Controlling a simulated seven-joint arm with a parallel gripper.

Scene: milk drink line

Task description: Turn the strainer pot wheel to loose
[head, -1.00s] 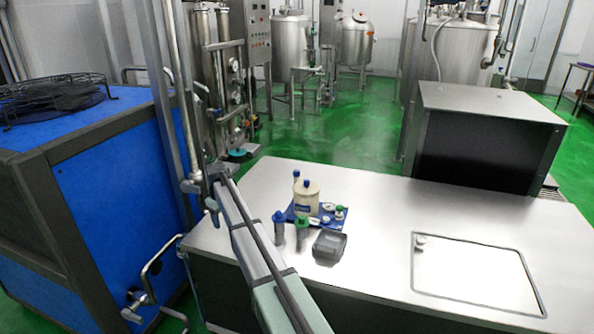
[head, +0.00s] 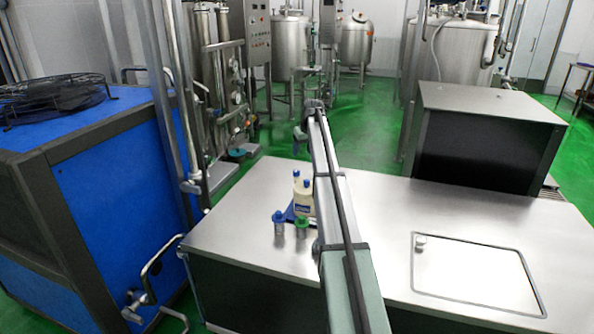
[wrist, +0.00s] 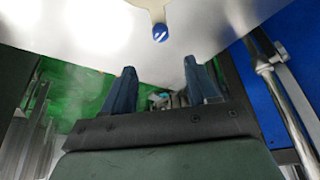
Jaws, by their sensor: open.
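My gripper shows in the head view (head: 300,141) at the far end of my arm, beyond the counter's back edge, small and dark. In the wrist view its two dark blue fingers (wrist: 159,66) stand apart with nothing held. A teal-blue round part (head: 237,154) sits low on the steel pipework at the left. It may be the strainer pot wheel, but I cannot tell for sure. My gripper is to the right of it and apart from it.
A blue cabinet (head: 110,220) and upright pipes stand left. Green floor (head: 370,120) is open behind.

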